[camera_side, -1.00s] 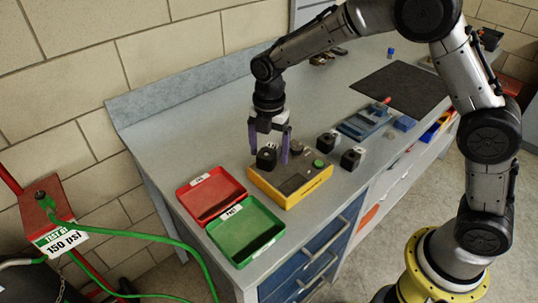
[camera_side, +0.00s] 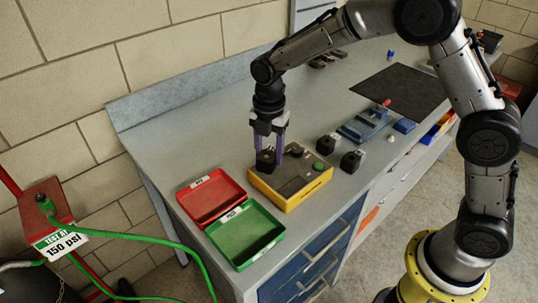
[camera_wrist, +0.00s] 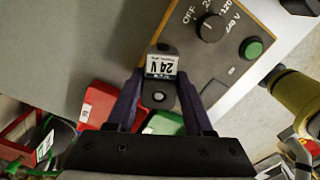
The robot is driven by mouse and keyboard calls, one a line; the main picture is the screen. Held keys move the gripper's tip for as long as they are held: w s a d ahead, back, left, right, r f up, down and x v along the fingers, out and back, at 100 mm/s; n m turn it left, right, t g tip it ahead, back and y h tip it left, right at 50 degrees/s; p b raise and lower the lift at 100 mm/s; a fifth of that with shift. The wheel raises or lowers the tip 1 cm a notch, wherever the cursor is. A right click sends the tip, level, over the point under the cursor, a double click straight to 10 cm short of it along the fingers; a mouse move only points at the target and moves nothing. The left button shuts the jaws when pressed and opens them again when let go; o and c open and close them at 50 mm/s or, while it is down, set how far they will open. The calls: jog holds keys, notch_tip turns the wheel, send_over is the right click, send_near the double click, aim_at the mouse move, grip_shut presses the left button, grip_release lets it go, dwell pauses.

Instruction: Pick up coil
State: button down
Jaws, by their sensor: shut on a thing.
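A black coil (camera_side: 265,161) with a label reading 24 V is between my gripper's fingers at the back left corner of the yellow test box (camera_side: 275,198). The coil also shows in the wrist view (camera_wrist: 160,67), its label facing up. My gripper (camera_side: 269,153) points straight down and is shut on the coil, with a purple finger on each side; the fingers also show in the wrist view (camera_wrist: 160,98). I cannot tell whether the coil's underside touches the box. Two similar black coils, one (camera_side: 328,143) behind the other (camera_side: 352,161), stand right of the box.
A red tray (camera_side: 189,216) and a green tray (camera_side: 225,255) lie left of the box, near the bench's left end. The box has a dial (camera_wrist: 209,27) and a green button (camera_wrist: 252,47). A blue fixture (camera_side: 360,130) and dark mat (camera_side: 402,88) lie further right.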

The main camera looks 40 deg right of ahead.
aim_at(269, 152)
notch_tip(269, 152, up, 15)
dwell(1.3)
